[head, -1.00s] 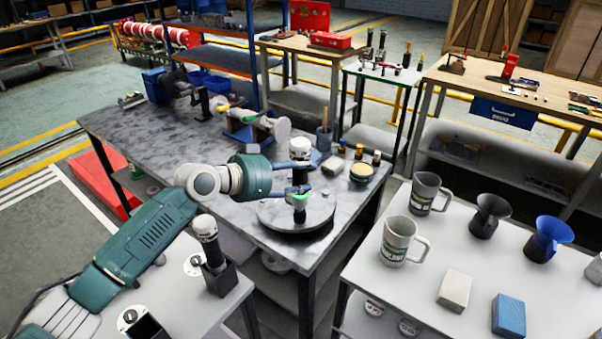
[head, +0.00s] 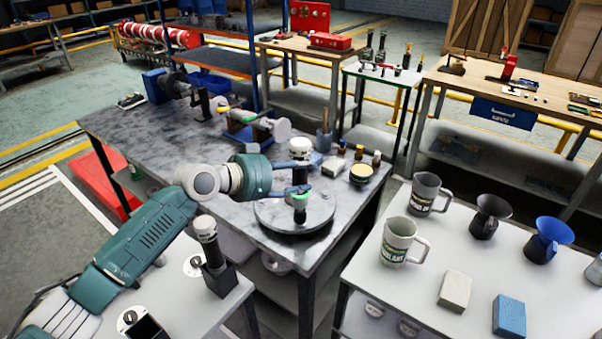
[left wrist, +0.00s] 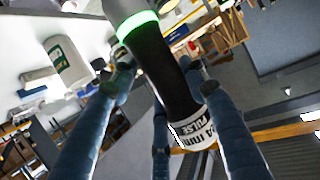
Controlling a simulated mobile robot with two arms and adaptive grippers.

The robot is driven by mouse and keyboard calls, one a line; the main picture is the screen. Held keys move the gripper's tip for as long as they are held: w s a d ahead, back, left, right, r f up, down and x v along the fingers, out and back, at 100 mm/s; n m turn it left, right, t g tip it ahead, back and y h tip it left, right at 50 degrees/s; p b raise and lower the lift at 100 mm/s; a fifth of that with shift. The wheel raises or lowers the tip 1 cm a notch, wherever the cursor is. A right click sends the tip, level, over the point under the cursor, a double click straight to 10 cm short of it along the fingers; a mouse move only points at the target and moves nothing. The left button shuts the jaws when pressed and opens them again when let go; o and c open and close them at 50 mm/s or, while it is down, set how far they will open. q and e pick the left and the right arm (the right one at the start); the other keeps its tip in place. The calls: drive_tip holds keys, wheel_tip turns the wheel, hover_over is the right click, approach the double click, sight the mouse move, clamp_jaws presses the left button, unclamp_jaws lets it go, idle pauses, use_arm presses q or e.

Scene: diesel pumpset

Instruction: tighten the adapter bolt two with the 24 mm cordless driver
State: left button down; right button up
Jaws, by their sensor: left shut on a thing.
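My left gripper (head: 302,177) is shut on a cordless driver (head: 299,147) with a white end cap, a black body and a lit green ring. The driver stands upright over a round grey disc (head: 268,218) at the near corner of the dark workbench. In the left wrist view the driver (left wrist: 165,70) lies between the blue fingers (left wrist: 160,110), and its white label ends in "4 mm PULSE". The driver's lower end is at or just above the disc; I cannot tell whether it touches. Adapter bolt two cannot be made out. My right gripper is not in view.
Another white-capped driver (head: 205,229) stands in a black holder on the front left table. Small jars and a block stand right of the disc. Mugs (head: 402,241), funnels and two blocks stand on the right table (head: 425,318). A clamped assembly (head: 247,122) sits farther back on the workbench.

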use_arm(q)
drive_tip(key=shift+f+b, duration=0.2)
drive_tip(key=shift+b, duration=0.1)
drive_tip(key=shift+s+f, duration=0.15)
drive_tip(key=shift+f, duration=0.15)
idle(0.6)
drive_tip(key=shift+r, duration=0.15)
